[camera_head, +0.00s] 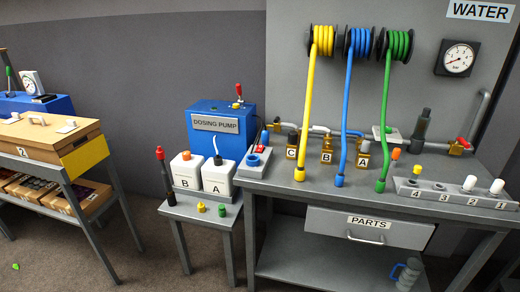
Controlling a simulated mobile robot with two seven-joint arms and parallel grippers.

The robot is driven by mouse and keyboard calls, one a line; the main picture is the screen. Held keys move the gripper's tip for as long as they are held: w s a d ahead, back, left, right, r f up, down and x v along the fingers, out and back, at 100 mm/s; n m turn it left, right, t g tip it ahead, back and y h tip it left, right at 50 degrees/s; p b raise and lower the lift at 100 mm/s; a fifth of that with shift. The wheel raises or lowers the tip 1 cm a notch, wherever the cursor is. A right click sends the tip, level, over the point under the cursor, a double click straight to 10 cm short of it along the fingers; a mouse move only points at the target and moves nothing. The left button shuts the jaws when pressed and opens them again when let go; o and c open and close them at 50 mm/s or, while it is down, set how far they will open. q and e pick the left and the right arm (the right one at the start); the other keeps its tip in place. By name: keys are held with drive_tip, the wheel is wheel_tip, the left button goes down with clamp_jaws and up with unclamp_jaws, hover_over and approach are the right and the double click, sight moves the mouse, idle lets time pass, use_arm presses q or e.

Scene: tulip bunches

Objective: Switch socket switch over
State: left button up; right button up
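A grey block with a round blue socket (253,160) stands at the left end of the grey workbench (300,190). A small red part (264,137) shows just behind the socket; I cannot tell whether it is the switch or which way it is set. A blue box marked DOSING PUMP (214,124) stands to the left, with an upright red-tipped lever (239,90) and a yellow knob on top. Neither of my grippers is in view.
Yellow (308,110), blue (348,110) and green hoses (390,110) hang from wall reels to the bench. White containers B (186,171) and A (218,176) stand on a low table. A numbered rack (455,194) is at right. Grey floor is open between the left table and low table.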

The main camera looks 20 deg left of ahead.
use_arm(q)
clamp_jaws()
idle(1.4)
